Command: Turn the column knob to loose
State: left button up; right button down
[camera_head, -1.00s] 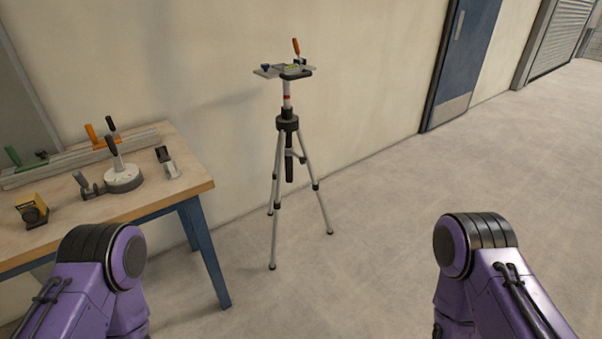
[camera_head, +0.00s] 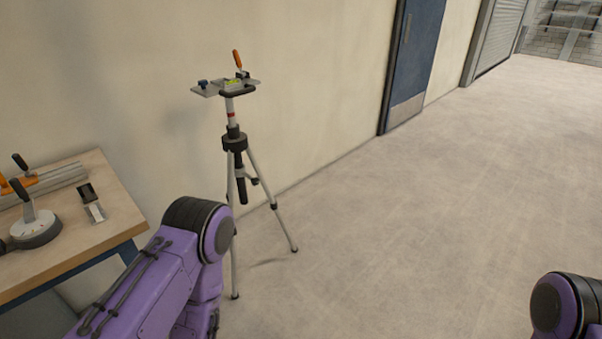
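A tripod (camera_head: 236,143) stands on the floor close to the wall, left of the middle of the view. Its silver column (camera_head: 231,114) carries a red band and rises from a black collar. A small flat platform (camera_head: 238,92) tops it, with an orange-handled lever (camera_head: 237,60) and a dark blue knob (camera_head: 203,84). A column knob is too small to tell apart on the black collar. My purple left arm is in front of the tripod's lower left leg and my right arm is at the lower right edge. Both grippers are out of view.
A wooden workbench (camera_head: 120,228) with blue legs stands at the left, holding a round grey device (camera_head: 36,232), a small block (camera_head: 91,204) and a rail (camera_head: 50,184). A blue door (camera_head: 412,60) is in the back wall. The floor right of the tripod is clear.

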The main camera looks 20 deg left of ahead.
aim_at(255, 182)
jog(key=z, duration=0.35)
jog(key=i, duration=0.85)
jog(key=u, duration=0.65)
jog(key=i, duration=0.65)
jog(key=u, duration=0.65)
